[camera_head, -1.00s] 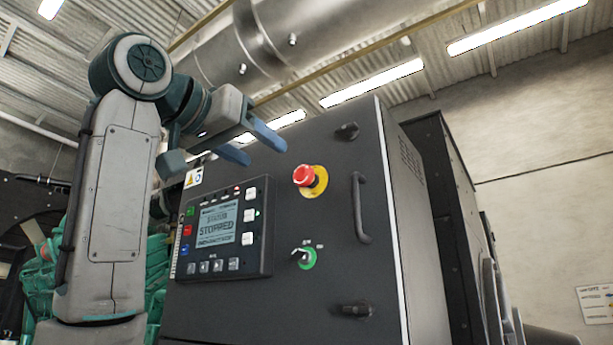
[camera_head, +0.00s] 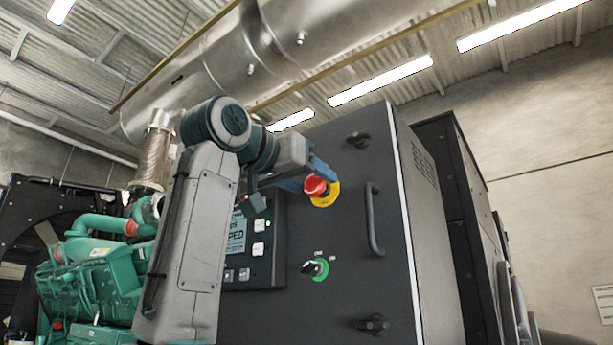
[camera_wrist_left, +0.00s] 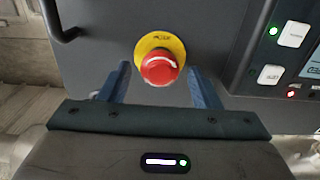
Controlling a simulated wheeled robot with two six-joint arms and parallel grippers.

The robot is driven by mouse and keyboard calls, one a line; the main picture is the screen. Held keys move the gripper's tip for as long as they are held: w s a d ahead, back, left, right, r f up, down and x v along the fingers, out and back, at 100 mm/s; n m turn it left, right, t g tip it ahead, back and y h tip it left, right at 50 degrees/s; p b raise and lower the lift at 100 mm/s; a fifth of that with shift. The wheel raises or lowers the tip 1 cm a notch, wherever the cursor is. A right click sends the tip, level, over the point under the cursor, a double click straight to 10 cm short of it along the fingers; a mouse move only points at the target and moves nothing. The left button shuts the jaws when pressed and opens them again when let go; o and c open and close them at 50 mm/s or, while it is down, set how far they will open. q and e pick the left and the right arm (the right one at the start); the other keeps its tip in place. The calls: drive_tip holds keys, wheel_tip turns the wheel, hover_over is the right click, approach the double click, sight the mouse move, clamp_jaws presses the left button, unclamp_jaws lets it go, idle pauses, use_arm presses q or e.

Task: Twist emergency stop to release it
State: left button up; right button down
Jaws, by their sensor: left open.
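The emergency stop (camera_head: 315,187) is a red mushroom button on a yellow round plate (camera_head: 328,198), on the dark cabinet door. In the left wrist view the red button (camera_wrist_left: 160,68) bears a white curved arrow and lies between and just beyond the fingertips. My left gripper (camera_head: 308,180) is at the button in the head view, partly hidden by its own wrist. In the left wrist view its two blue fingers (camera_wrist_left: 160,78) are spread apart, one on each side of the button, with gaps visible. My right gripper is not in view.
A black door handle (camera_head: 374,220) stands out right of the button. A green-ringed selector switch (camera_head: 317,268) is below it. The control panel (camera_head: 262,245) is to the left, partly hidden by my arm. A green engine (camera_head: 95,270) stands at far left.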

use_arm(q)
drive_tip(key=c, duration=1)
drive_tip(key=shift+o, duration=0.2)
